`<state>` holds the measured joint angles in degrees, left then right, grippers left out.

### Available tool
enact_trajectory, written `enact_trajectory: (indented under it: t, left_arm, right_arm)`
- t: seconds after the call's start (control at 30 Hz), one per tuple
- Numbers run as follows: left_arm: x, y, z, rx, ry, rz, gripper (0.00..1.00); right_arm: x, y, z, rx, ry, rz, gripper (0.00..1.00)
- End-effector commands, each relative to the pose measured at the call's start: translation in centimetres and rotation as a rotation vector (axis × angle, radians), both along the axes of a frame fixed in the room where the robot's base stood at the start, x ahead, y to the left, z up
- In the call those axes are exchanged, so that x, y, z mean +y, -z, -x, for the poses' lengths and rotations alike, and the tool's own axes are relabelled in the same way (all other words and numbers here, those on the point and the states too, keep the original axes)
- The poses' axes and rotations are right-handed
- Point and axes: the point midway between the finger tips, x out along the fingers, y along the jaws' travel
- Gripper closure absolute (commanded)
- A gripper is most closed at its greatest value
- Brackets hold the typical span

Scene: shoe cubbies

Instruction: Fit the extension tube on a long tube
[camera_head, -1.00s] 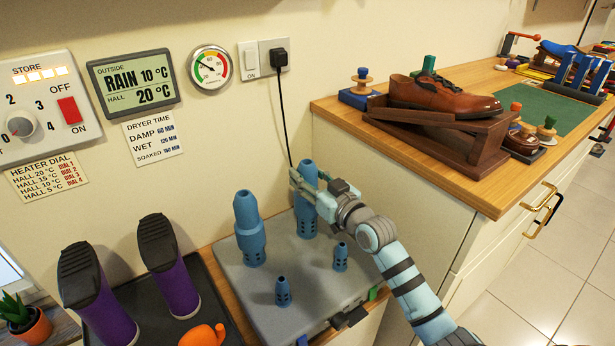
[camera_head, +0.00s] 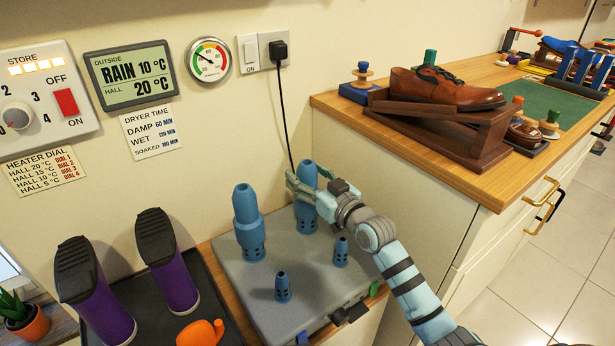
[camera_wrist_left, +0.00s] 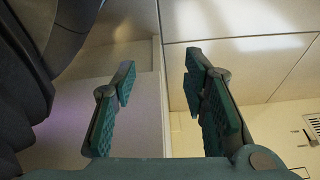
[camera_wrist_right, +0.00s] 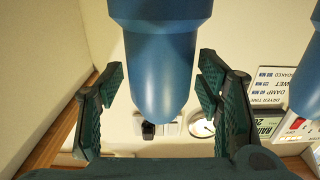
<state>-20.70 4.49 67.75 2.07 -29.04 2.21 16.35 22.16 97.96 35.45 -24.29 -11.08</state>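Two tall blue tubes stand upright on a grey box: one at the left (camera_head: 248,225) and one at the back right (camera_head: 306,215). Both have slots low down and a narrower upper part. Two short slotted blue tubes, one in front (camera_head: 282,287) and one at the right (camera_head: 341,252), also stand on the box. My right gripper (camera_head: 304,187) is at the upper part of the back-right tall tube. In the right wrist view, that tube's rounded end (camera_wrist_right: 160,75) lies between the open fingers, with gaps on both sides. My left gripper (camera_wrist_left: 160,95) is open and empty, seen only in its wrist view.
The grey box (camera_head: 240,290) rests on a wooden ledge. Purple boots (camera_head: 178,285) and an orange object (camera_head: 202,333) are on a dark tray at the left. A wooden counter (camera_head: 345,118) with a brown shoe (camera_head: 440,90) on a stand rises at the right.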

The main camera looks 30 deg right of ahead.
Motion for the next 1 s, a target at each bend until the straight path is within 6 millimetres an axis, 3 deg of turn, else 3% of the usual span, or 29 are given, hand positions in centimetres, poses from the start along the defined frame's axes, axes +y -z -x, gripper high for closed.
enact_trajectory:
  t: [0.37,0.47,0.7,0.83,1.0]
  left_arm:
    - [0.1,0.2,0.3,0.004,0.000,-0.001,0.60]
    - [0.1,0.2,0.3,0.004,0.000,-0.001,0.60]
    - [0.0,0.1,0.3,0.003,0.000,-0.001,0.60]
    - [0.0,0.1,0.3,0.003,0.000,-0.001,0.60]
    - [0.0,0.1,0.2,0.003,0.000,-0.001,0.60]
  right_arm:
    - [-0.2,0.1,0.8,0.002,0.001,0.003,0.37]
    - [-0.4,0.1,2.8,0.002,-0.002,0.006,0.37]
    - [-1.3,0.1,9.5,0.003,-0.004,0.013,0.37]
    - [-1.6,0.1,11.2,0.003,0.000,0.008,0.37]
    - [-1.7,0.0,11.9,0.000,-0.002,0.002,0.37]
